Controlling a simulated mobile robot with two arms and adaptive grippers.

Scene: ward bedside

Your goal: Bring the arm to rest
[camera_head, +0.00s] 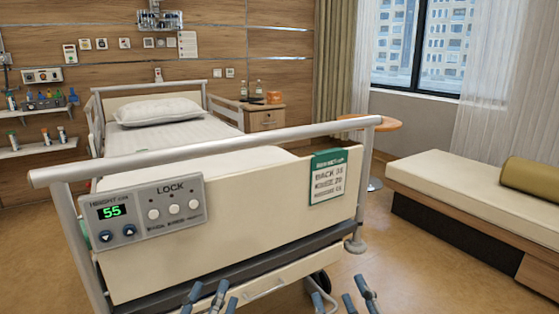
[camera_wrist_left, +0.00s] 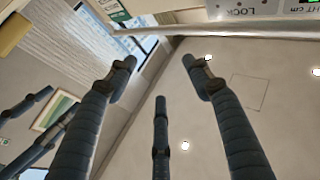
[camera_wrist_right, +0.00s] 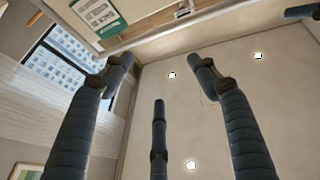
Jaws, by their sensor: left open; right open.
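My left gripper (camera_head: 212,296) shows at the bottom edge of the head view, in front of the foot end of the bed (camera_head: 240,232). Its dark blue, ribbed fingers stand apart and empty, which the left wrist view also shows (camera_wrist_left: 160,82). My right gripper (camera_head: 358,297) is at the bottom edge too, further right, near the bed's right corner. Its fingers are spread with nothing between them in the right wrist view (camera_wrist_right: 160,82). Most of both arms is out of the head view. Neither gripper appears to touch the bed.
The footboard carries a grey control panel (camera_head: 142,212) reading 55, and a green-and-white card (camera_head: 328,177). A grey rail (camera_head: 250,143) runs above it. A padded bench (camera_head: 470,185) stands right, a round side table (camera_head: 370,124) behind. Open floor (camera_head: 430,265) lies between bed and bench.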

